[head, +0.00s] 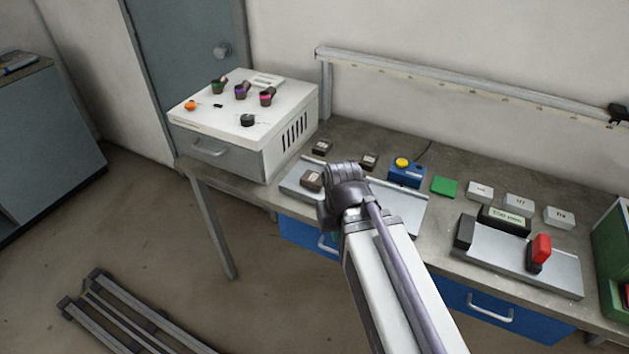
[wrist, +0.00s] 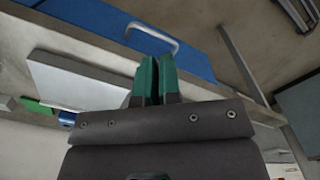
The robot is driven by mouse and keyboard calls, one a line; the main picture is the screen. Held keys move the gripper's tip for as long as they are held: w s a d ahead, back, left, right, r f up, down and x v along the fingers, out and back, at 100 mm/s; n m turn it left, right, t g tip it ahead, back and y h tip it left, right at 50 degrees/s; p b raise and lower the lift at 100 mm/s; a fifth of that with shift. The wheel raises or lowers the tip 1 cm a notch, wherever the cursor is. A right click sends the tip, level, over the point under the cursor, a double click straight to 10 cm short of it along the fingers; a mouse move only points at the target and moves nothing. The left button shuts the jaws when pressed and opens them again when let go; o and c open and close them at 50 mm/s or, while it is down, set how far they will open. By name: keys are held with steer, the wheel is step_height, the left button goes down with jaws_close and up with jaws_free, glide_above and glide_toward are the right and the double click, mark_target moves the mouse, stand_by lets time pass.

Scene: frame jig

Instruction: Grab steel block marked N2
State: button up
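Pale blocks with small dark marks lie on the bench at the right in the head view: a left one (head: 480,191), a middle one (head: 519,205) and a right one (head: 559,218). Dark blocks with pale labels lie further left: one at the back (head: 322,147), one beside it (head: 370,161) and one on a tray (head: 312,180). I cannot read which is N2. The wrist view shows my gripper's green fingers (wrist: 157,80) close together, with nothing seen held between them. Whether a gap separates them is unclear. In the head view my arm hides the fingers.
A metal tray (head: 407,212) lies partly behind my arm. A blue box with a yellow button (head: 407,175) and a green square (head: 444,187) are near it. A fixture with a red handle (head: 541,249) stands front right. A white cabinet (head: 240,135) stands left.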

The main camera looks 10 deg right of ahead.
steer(key=o, duration=1.5)
steer(key=shift+c, duration=0.2)
